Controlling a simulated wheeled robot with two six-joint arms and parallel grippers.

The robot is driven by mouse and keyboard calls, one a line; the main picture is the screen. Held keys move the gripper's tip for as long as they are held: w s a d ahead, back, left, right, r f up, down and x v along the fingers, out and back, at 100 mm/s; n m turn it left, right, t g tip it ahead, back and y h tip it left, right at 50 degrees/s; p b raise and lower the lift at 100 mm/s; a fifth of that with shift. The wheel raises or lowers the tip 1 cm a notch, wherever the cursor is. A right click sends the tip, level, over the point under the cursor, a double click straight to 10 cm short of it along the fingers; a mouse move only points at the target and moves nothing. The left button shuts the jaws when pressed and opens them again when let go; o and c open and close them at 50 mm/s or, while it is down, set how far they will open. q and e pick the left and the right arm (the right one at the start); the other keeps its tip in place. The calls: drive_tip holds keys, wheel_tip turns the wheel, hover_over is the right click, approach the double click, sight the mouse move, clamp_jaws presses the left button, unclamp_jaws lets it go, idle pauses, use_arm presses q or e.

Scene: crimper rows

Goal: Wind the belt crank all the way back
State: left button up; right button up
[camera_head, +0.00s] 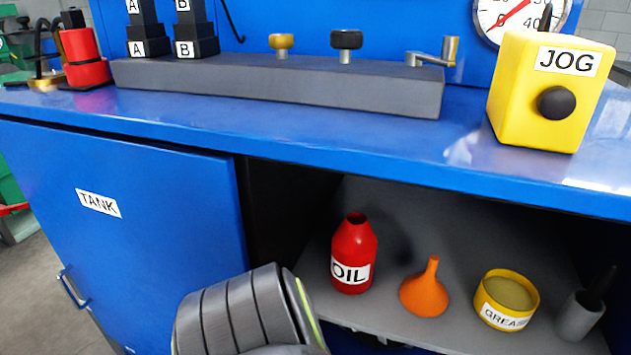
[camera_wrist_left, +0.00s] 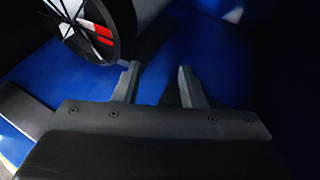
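A small metal crank (camera_head: 440,54) with an upright handle stands at the right end of a long grey block (camera_head: 280,84) on the blue bench, in the head view. I cannot tell whether it is the belt crank; no label on it shows. My left gripper (camera_wrist_left: 158,84) shows in the left wrist view with its two fingers apart and nothing between them. It is not seen in the head view, and its distance to the crank cannot be told. My right gripper is in neither view.
A brass knob (camera_head: 281,42) and a black knob (camera_head: 346,42) share the block. A yellow JOG box (camera_head: 520,95) stands right. Below are an open shelf with a red OIL bottle (camera_head: 352,250) and a TANK door (camera_head: 150,240). A black round rim (camera_wrist_left: 124,45) is near my left fingers.

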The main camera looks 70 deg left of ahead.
use_arm(q)
drive_tip(key=w+a+m+t+h, duration=0.1)
drive_tip(key=m+t+h, duration=0.1)
drive_tip(key=m+t, duration=0.1)
drive_tip(key=w+a+m+t+h, duration=0.1)
drive_tip(key=m+t+h, duration=0.1)
drive_tip(key=m, duration=0.1)
drive_tip(key=w+a+m+t+h+b, duration=0.1)
drive_tip(key=m+t+h, duration=0.1)
drive_tip(key=m+t, duration=0.1)
drive_tip(key=shift+m+t+h, duration=0.3)
drive_tip(key=shift+h, duration=0.1)
drive_tip(key=s+d+r+m+t+h+p, duration=0.1)
drive_tip(key=s+r+m+h+p, duration=0.1)
drive_tip(key=s+r+p, duration=0.35)
drive_tip(key=s+d+r+m+h+p, duration=0.1)
drive_tip(key=s+d+r+p, duration=0.1)
drive_tip(key=s, duration=0.7)
drive_tip(key=s+d+f+n+g+h+b, duration=0.1)
drive_tip(key=s+n, duration=0.4)
drive_tip(key=n, duration=0.6)
drive_tip(key=s+d+f+n+g+h+b, duration=0.1)
drive_tip(key=s+n+g, duration=0.4)
drive_tip(key=n, duration=0.7)
drive_tip(key=s+d+f+n+g+h+b, duration=0.2)
drive_tip(key=s+f+n+g, duration=0.2)
drive_tip(key=s+n, duration=0.3)
drive_tip(key=f+n, duration=0.1)
drive_tip(key=n, duration=0.4)
drive_tip(key=shift+d, duration=0.3)
